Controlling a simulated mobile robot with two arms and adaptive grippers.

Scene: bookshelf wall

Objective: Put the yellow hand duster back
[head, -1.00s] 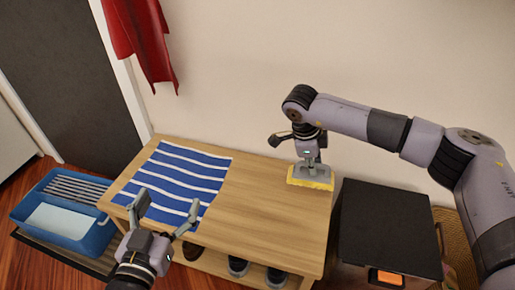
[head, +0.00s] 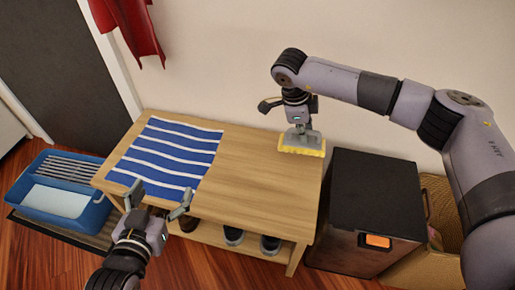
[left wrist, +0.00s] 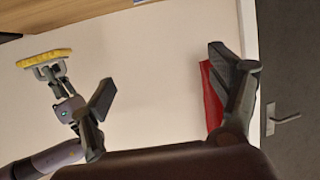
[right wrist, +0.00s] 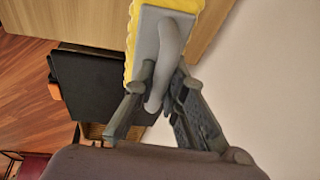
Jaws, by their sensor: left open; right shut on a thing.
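The yellow hand duster (head: 302,150) has a grey back and handle and a yellow underside. My right gripper (head: 303,128) is shut on its grey handle and holds it over the back right part of the wooden bench. In the right wrist view, the duster (right wrist: 172,35) sits between the fingers of my right gripper (right wrist: 155,95). The duster also shows in the left wrist view (left wrist: 44,59). My left gripper (head: 160,195) is open and empty in front of the bench's left part. Its spread fingers show in the left wrist view (left wrist: 165,95).
The wooden bench (head: 255,185) has a blue-and-white striped cloth (head: 170,158) on its left and several shoes below. A black box (head: 370,195) with an orange patch (head: 376,241) and a woven basket (head: 430,268) stand right. A blue tray (head: 92,217) is left. Red cloth (head: 128,25) hangs behind.

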